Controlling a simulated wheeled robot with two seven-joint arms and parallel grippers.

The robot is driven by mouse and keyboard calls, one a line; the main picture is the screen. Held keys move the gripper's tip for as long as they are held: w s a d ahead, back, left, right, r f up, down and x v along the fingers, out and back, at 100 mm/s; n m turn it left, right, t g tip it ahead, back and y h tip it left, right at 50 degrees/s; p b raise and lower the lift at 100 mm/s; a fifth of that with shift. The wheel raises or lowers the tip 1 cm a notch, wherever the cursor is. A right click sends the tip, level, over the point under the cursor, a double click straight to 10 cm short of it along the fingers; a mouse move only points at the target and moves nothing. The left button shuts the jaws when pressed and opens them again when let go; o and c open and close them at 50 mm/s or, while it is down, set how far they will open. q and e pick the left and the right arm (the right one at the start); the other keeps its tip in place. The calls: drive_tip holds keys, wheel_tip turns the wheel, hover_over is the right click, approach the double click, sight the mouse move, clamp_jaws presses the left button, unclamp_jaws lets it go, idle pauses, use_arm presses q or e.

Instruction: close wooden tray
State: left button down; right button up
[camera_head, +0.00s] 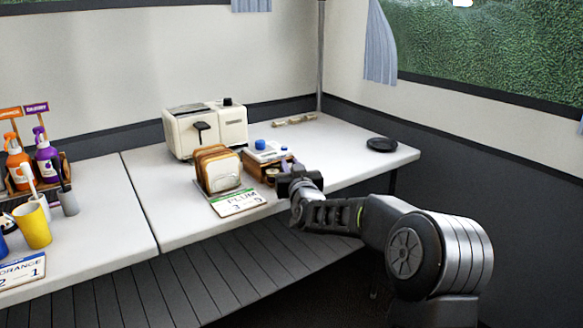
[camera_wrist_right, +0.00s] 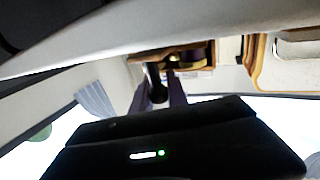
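The wooden tray (camera_head: 257,168) sits low in a small wooden unit with a white top and blue knobs (camera_head: 264,151), on the white table beside the bread. The wrist view shows its wooden front (camera_wrist_right: 146,57), upside down, with a dark opening and a yellowish round item. My right gripper (camera_head: 289,170) is at the unit's right front and hides part of it. In the wrist view its fingers (camera_wrist_right: 160,92) point at the wooden part, with a dark shape between them. I cannot tell whether they touch or grip it. My left gripper is not in view.
Bread slices in a rack (camera_head: 222,171) stand left of the unit, behind a PLUM card (camera_head: 238,202). A cream toaster (camera_head: 205,128) stands behind. A black disc (camera_head: 381,144) lies at the right. Bottles and a yellow cup (camera_head: 34,226) are far left. The table between unit and disc is clear.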

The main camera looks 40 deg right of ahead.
drive_tip(key=o, duration=0.5)
drive_tip(key=shift+c, duration=0.2)
drive_tip(key=shift+s, duration=0.1)
drive_tip(key=v, duration=0.7)
drive_tip(key=shift+s+a+p, duration=0.15)
drive_tip(key=shift+s+p, duration=0.15)
drive_tip(key=shift+p, duration=0.1)
drive_tip(key=shift+c, duration=0.3)
